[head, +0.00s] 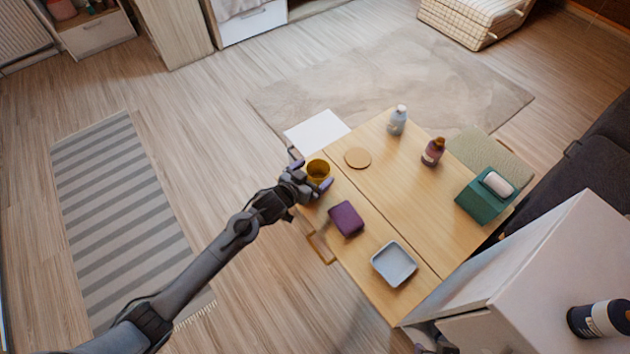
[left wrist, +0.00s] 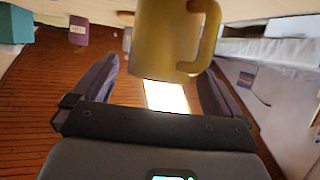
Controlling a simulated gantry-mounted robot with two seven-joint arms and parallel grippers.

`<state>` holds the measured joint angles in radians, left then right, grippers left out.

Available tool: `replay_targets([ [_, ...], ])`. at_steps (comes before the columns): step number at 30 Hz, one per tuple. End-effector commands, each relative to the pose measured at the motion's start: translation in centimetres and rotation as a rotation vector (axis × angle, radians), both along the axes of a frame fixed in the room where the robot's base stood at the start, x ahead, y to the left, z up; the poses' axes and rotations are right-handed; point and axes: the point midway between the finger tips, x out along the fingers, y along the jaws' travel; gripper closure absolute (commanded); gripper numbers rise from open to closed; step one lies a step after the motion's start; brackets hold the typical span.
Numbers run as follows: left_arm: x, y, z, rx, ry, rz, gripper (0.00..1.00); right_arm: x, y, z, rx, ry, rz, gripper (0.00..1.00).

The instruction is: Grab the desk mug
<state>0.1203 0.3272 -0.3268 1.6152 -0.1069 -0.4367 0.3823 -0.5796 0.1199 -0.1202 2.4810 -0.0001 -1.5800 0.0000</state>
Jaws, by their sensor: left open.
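The desk mug (head: 318,168), mustard yellow with an open top, stands near the left edge of the wooden table (head: 375,205). In the left wrist view the mug (left wrist: 162,40) fills the top middle, with its handle (left wrist: 210,38) on the right side. My left gripper (head: 311,175) reaches in from the left at the mug, with a fingertip showing on either side of it. In the left wrist view my left gripper (left wrist: 160,75) is open, its fingers apart and the mug between and beyond the tips. Contact cannot be told. My right gripper does not show.
On the table are a purple box (head: 346,218), a grey tray (head: 394,263), a round coaster (head: 357,158), a pale bottle (head: 398,121), a dark bottle (head: 433,152) and a green tissue box (head: 485,197). A white cabinet (head: 560,275) stands at the lower right.

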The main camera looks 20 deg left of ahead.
Motion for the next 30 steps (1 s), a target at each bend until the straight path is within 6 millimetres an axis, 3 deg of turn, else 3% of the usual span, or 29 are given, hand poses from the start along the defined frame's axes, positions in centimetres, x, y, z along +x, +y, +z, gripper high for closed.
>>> replay_targets([
  [6,1.6,-0.4,-0.8,0.001,-0.001,0.001,0.0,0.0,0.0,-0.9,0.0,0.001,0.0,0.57],
  [14,1.7,-0.4,-0.8,0.001,0.0,0.001,0.02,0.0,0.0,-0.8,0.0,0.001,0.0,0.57],
  [25,1.7,-0.4,-0.8,0.001,0.0,0.001,0.58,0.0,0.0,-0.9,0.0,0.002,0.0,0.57],
  [30,1.7,-0.4,-0.7,0.001,-0.001,0.001,0.59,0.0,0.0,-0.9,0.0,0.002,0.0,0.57],
])
